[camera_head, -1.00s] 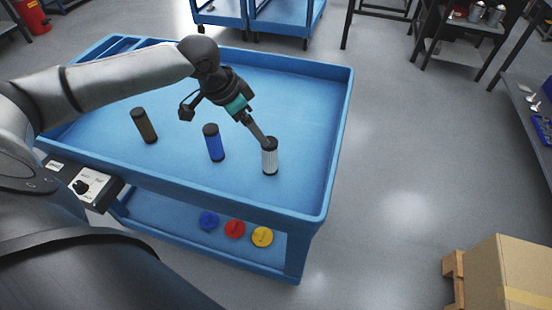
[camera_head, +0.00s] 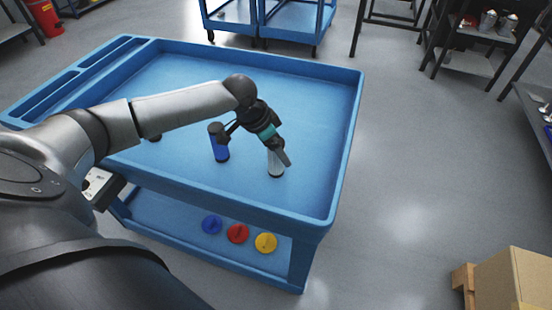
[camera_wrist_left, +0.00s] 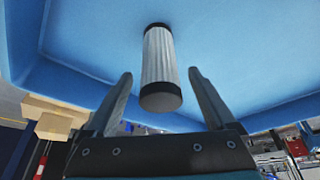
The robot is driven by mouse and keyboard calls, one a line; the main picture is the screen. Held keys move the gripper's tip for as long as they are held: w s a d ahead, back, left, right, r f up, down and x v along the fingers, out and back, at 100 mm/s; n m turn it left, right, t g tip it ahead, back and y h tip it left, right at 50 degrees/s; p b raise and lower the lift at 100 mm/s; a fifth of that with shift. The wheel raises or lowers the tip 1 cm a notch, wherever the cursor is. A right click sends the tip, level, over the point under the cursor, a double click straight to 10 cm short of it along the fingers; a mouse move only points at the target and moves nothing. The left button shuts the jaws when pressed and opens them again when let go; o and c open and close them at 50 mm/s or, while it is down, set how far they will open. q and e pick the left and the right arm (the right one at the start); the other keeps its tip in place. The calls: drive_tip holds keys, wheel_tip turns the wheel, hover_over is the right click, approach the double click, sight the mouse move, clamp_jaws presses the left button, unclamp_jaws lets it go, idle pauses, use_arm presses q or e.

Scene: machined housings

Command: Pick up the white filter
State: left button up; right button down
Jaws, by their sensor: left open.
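The white filter (camera_head: 276,169) stands upright on the top tray of the blue cart (camera_head: 345,140), with black end caps and a pleated body. In the head view my left gripper (camera_head: 284,158) is right at it and hides its upper part. In the left wrist view the filter (camera_wrist_left: 158,62) stands between the two open fingers of my left gripper (camera_wrist_left: 158,97), with a gap visible on each side. The gripper is open and holds nothing. My right gripper does not show.
A blue filter (camera_head: 220,147) stands just left of the white one, close to my left wrist. A dark filter (camera_head: 153,137) is mostly hidden behind my arm. Blue, red and yellow discs (camera_head: 237,233) lie on the lower shelf. The tray's right part is clear.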

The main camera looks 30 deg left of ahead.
use_arm(q)
clamp_jaws()
idle(0.7)
